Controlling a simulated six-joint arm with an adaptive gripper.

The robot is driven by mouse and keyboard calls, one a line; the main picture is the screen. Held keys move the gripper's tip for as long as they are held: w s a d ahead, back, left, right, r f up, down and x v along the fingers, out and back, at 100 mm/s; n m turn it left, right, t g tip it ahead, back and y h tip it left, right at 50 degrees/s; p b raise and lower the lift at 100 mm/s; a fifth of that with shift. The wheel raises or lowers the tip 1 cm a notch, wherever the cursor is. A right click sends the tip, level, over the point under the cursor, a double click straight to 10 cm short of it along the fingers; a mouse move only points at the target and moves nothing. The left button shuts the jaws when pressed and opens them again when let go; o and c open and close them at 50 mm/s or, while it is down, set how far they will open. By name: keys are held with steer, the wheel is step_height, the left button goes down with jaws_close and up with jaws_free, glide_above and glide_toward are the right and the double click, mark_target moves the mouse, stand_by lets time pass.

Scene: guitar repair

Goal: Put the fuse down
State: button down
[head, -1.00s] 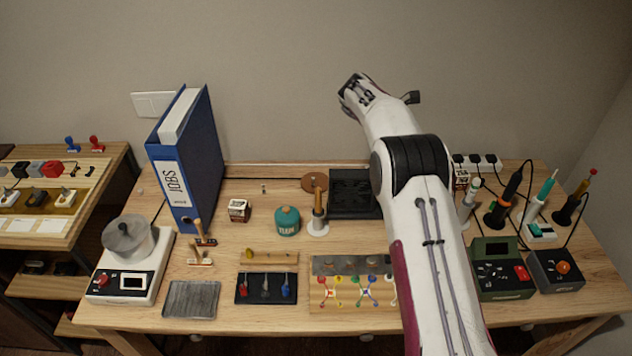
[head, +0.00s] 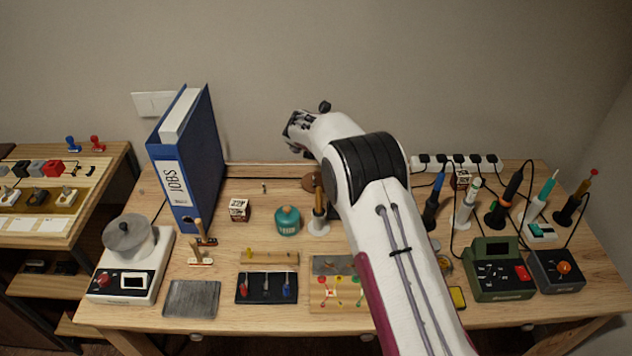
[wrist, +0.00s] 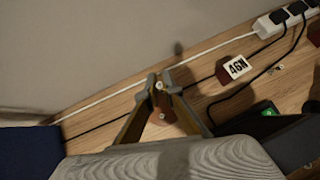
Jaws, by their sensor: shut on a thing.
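In the head view my gripper (head: 295,135) is raised over the back of the workbench, in front of the wall. In the wrist view my gripper (wrist: 162,84) is shut, with a small pale-ended piece, apparently the fuse (wrist: 158,86), between its fingertips. Most of the fuse is hidden by the fingers, and it is too small to make out in the head view. The bench top (wrist: 117,103) lies beyond the fingertips; the exact height above it cannot be told.
A blue binder (head: 190,165) stands upright at left. A power strip (head: 457,163) with plugs is at back right. A teal jar (head: 287,221) and an upright tool in a white stand (head: 319,224) are near the middle. A tiny upright piece (head: 264,187) stands on clear back bench.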

steer(key=shift+w+a+r+n+y, duration=0.15)
steer(key=shift+w+a+n+y, duration=0.2)
steer(key=shift+a+n, duration=0.15)
steer(key=shift+w+a+r+n+y, duration=0.1)
steer(key=shift+w+a+n+y, duration=0.15)
steer(key=shift+a+n+y, duration=0.25)
steer(key=shift+f, duration=0.15)
steer(key=shift+f, duration=3)
steer(key=shift+f, duration=1.85)
steer(key=shift+f, duration=0.15)
steer(key=c, duration=2.2)
jaws_free()
steer(key=shift+a+r, duration=0.1)
steer(key=shift+r, duration=0.15)
